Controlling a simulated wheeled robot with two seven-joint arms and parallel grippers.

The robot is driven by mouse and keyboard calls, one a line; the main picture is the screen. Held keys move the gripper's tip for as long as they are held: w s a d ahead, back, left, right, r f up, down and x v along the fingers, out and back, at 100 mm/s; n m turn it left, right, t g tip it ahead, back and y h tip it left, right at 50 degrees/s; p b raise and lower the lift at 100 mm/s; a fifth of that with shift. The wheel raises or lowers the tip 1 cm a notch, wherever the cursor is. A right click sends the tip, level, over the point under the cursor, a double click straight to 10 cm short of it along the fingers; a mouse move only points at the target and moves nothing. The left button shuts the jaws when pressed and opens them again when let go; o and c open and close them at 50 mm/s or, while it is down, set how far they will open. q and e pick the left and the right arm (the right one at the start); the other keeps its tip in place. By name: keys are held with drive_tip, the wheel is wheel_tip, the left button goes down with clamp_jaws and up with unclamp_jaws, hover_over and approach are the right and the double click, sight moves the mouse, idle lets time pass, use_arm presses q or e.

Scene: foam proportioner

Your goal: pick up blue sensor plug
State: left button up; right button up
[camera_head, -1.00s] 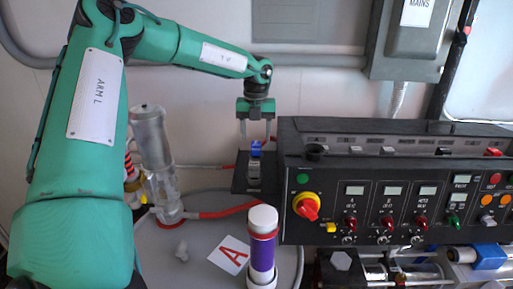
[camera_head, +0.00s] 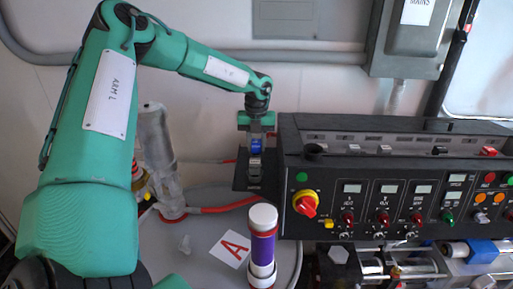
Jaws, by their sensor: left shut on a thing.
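The blue sensor plug (camera_head: 256,146) is between the fingertips of my left gripper (camera_head: 256,138), which is shut on it. The gripper points down, with its green body just above the plug. A grey piece sits below the blue part, over a small dark shelf (camera_head: 241,182) at the left end of the control panel. I cannot tell whether the plug is clear of what is under it. My right gripper is not in view.
The control panel (camera_head: 369,190) with knobs and buttons stands right beside the gripper. A purple cylinder with a white cap (camera_head: 262,248) stands in front. A clear cylinder (camera_head: 156,150) and red hose (camera_head: 221,207) are at left.

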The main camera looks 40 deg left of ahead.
use_arm(q)
drive_tip(key=shift+r, duration=0.15)
drive_tip(key=shift+r, duration=0.25)
wheel_tip(320, 180, up, 9)
drive_tip(key=b, duration=0.4)
drive_tip(key=shift+w+f, duration=0.1)
drive_tip(key=shift+f, duration=0.1)
wheel_tip(320, 180, up, 9)
drive_tip(key=b, duration=0.2)
wheel_tip(320, 180, up, 7)
drive_tip(key=p, duration=0.4)
hover_over(257, 140)
drive_tip(key=shift+s+f, duration=0.2)
drive_tip(key=shift+f, duration=0.15)
